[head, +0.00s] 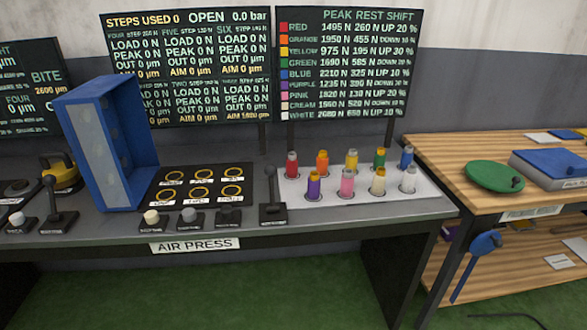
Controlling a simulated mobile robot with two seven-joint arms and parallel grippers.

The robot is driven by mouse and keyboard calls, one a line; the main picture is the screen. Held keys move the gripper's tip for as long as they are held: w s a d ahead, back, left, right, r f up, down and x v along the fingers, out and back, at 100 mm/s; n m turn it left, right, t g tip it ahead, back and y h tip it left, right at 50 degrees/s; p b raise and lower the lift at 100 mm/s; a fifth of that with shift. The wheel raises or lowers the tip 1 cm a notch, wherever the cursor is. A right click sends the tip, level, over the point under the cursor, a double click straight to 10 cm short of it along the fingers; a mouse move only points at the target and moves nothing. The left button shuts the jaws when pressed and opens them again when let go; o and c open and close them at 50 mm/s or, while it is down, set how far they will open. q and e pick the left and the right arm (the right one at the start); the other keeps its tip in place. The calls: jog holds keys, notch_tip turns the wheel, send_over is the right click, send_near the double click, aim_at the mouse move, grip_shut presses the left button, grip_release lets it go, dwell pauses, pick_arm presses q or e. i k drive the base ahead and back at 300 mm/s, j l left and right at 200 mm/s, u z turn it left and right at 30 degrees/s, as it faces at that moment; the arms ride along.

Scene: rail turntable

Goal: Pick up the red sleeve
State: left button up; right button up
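The red sleeve (292,165) stands upright at the back left of a white rack plate (330,195) on the grey bench, in the head view. It has a pale grey top. An orange sleeve (322,163) stands just to its right, and a purple sleeve (313,185) stands in front of it to the right. Neither of my grippers shows in the head view.
More coloured sleeves stand on the same plate. A black lever (271,195) rises just left of the plate. A blue frame (110,140) and a black panel with yellow rings (202,183) are further left. A wooden table (450,165) adjoins at right.

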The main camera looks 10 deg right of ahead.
aim_at(292, 160)
jog(key=i+j, duration=1)
jog(key=j, duration=0.15)
jog(key=z, duration=2.25)
